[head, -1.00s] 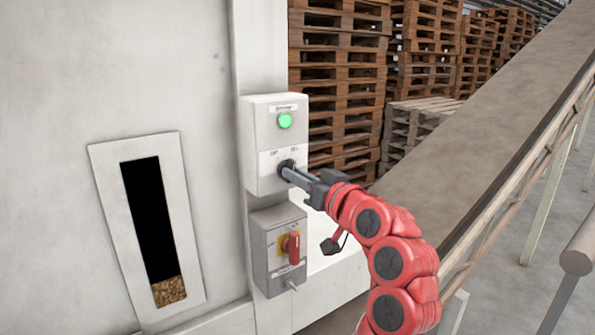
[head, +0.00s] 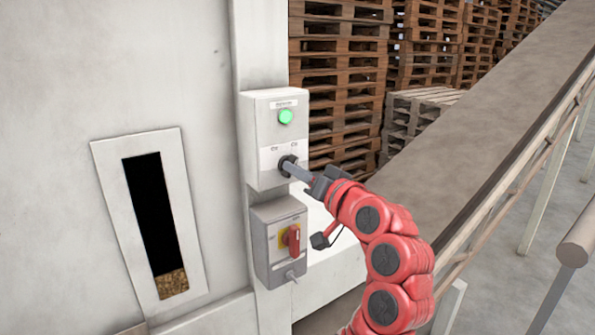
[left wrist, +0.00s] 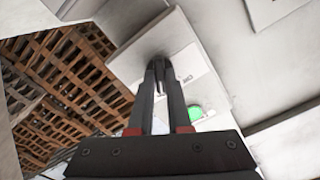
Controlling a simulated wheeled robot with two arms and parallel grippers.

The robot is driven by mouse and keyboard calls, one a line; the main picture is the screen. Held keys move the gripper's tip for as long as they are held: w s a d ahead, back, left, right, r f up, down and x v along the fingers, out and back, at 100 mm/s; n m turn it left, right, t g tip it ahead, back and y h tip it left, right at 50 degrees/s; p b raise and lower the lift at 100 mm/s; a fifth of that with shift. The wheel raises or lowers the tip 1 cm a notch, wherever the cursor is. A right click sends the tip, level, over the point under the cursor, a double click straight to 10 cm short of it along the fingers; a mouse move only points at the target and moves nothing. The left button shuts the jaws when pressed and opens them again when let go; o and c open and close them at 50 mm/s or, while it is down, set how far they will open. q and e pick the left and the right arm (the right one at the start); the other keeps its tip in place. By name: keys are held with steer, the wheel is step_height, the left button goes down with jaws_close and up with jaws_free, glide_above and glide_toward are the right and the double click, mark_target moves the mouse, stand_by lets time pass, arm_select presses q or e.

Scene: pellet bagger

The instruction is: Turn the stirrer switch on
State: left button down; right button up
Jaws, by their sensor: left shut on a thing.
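The switch I am at is a black rotary knob (head: 285,161) on the front of the upper grey box (head: 259,180), taken as the stirrer switch; its label is too small to read. A round green light (head: 286,117) glows above it and also shows in the left wrist view (left wrist: 196,112). My left gripper (head: 289,166) is shut on the knob, its fingers reaching in from the right. In the left wrist view the gripper (left wrist: 160,66) has its fingertips close together at the dark knob. The fingers hide most of the knob, so its setting cannot be read. My right gripper is not in view.
A lower grey box (head: 265,262) carries a red rotary handle (head: 292,240) on a yellow plate. A narrow window (head: 140,150) at left shows pellets at its bottom. A sloping conveyor (head: 480,150) and stacked wooden pallets (head: 340,80) stand at right and behind.

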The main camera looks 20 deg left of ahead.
arm_select(q)
steer(key=shift+r, duration=0.1)
steer(key=c, duration=0.9)
jaws_free()
steer(key=shift+o, duration=0.2)
steer(key=shift+d, duration=0.1)
steer(key=b+v, duration=0.5)
steer(key=v, duration=1.2)
steer(key=shift+s+d, duration=0.1)
